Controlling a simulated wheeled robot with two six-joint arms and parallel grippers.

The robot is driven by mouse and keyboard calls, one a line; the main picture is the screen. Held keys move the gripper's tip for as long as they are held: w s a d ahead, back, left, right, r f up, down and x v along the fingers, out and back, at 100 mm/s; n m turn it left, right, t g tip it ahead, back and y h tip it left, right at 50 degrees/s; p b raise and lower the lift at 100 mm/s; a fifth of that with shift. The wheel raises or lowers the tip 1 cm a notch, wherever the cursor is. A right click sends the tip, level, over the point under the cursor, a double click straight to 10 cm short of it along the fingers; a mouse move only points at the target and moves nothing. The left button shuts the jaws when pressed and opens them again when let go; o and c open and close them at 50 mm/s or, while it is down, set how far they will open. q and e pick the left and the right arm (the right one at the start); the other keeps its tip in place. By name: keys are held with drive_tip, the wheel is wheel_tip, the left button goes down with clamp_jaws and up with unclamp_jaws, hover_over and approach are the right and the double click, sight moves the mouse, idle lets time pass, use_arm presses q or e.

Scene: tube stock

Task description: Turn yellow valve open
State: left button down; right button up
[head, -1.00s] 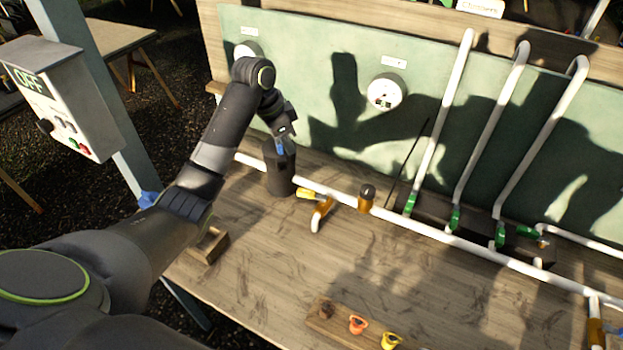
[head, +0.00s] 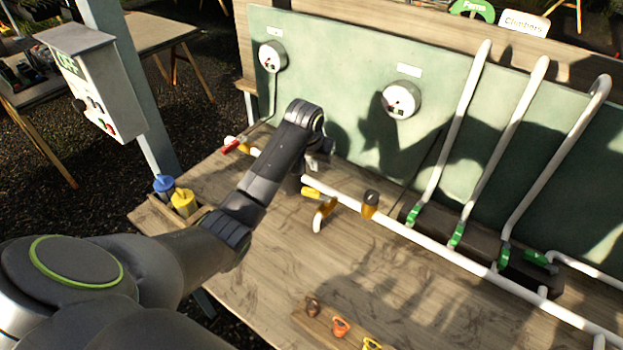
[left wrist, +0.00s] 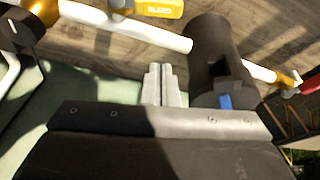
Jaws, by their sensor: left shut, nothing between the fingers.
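In the left wrist view a yellow handle marked BLEED (left wrist: 155,8) lies along the pipe (left wrist: 125,27) at the top edge. My left gripper (left wrist: 165,75) is shut and empty, its fingertips apart from the handle and beside a dark cylinder (left wrist: 220,55). In the head view my arm mostly hides that cylinder. A red handle (head: 230,145) with a yellow fitting (head: 243,149) is farther left on the pipe. My right gripper is out of view.
A green panel (head: 345,75) with round gauges (head: 401,99) stands behind the pipe. Upright white pipes with green handles (head: 457,235) are to the right. Blue (head: 164,186) and yellow (head: 184,202) containers stand at the left bench edge. The bench middle is mostly clear.

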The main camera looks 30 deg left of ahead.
sight(316, 195)
use_arm(q)
drive_tip(key=f+p, duration=0.1)
drive_tip(key=s+f+p, duration=0.1)
drive_tip(key=f, duration=0.1)
drive_tip(key=s+f+p, duration=0.1)
drive_tip(key=shift+s+d+f, duration=0.2)
drive_tip(key=shift+d, duration=0.1)
idle(0.5)
